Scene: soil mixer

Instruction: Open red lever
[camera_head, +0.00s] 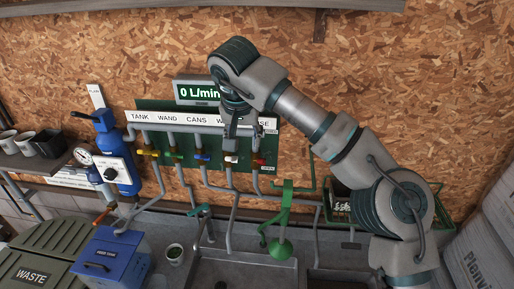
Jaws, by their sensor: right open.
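The red lever (258,161) is at the right end of a row of coloured valve levers on the green wall panel, under a label mostly hidden by my arm. My right gripper (232,134) hangs in front of the panel with its fingers downward. It is open and empty. In the picture it is just above the white lever (231,159) and up and left of the red lever. I cannot tell how far it stands off the panel. My left gripper is not in view.
Blue (202,157), green and yellow (148,153) levers sit left of the white one, with grey pipes around them. A flow display (196,90) reads 0 L/min. Below are a sink (240,270), a green stand (282,245), a blue box (105,262) and waste bins.

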